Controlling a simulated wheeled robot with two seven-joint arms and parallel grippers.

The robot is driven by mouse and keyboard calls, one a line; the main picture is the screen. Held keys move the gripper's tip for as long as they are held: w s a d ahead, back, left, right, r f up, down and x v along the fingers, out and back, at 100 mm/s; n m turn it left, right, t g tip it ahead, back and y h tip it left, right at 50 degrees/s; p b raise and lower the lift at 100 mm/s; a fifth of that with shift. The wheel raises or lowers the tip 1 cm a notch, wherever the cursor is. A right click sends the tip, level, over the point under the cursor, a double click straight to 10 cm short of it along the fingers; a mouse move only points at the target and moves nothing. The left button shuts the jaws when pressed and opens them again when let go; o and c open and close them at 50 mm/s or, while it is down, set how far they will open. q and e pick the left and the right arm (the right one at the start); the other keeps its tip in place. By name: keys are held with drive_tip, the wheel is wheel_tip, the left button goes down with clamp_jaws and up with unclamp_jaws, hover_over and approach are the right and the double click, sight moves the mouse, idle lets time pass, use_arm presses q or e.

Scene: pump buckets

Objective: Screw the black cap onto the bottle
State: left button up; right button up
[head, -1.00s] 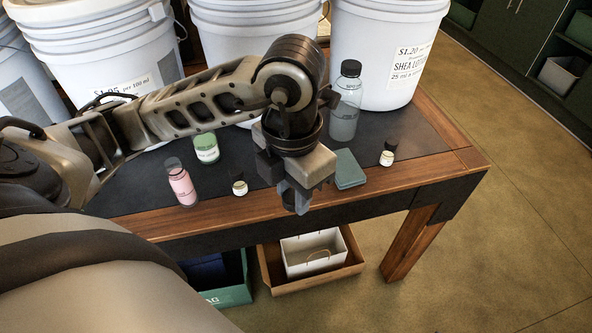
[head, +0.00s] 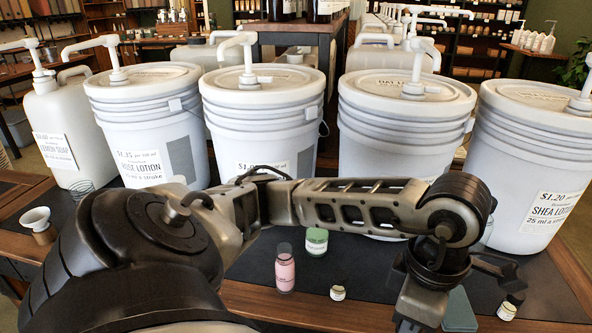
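My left arm reaches across from the left. Its gripper (head: 408,322) points down at the table's front edge, and its fingertips are at the bottom of the picture, so its opening does not show clearly. The clear bottle with a black cap is not visible now; my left wrist covers that area. A pink bottle (head: 285,270) with a dark grey see-through top stands upright left of the gripper. My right gripper is not in view.
A flat green pad (head: 460,312) lies beside the gripper. Large white pump buckets, including the shea lotion bucket (head: 535,165), line the back. A white funnel-shaped item (head: 37,222) stands far left. Bare dark mat (head: 365,265) shows mid-table.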

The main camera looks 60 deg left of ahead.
use_arm(q)
drive_tip(key=m, duration=0.2)
drive_tip(key=w+m, duration=0.1)
drive_tip(key=m, duration=0.2)
drive_tip(key=shift+w+m, duration=0.35)
drive_tip(key=shift+m, duration=0.05)
drive_tip(key=w+m, duration=0.1)
drive_tip(key=m, duration=0.5)
drive_tip(key=w+m, duration=0.2)
drive_tip(key=m, duration=0.4)
drive_tip(key=w+m, duration=0.1)
drive_tip(key=m, duration=0.4)
drive_tip(key=shift+w+f+m, duration=0.25)
drive_tip(key=shift+w+m, duration=0.15)
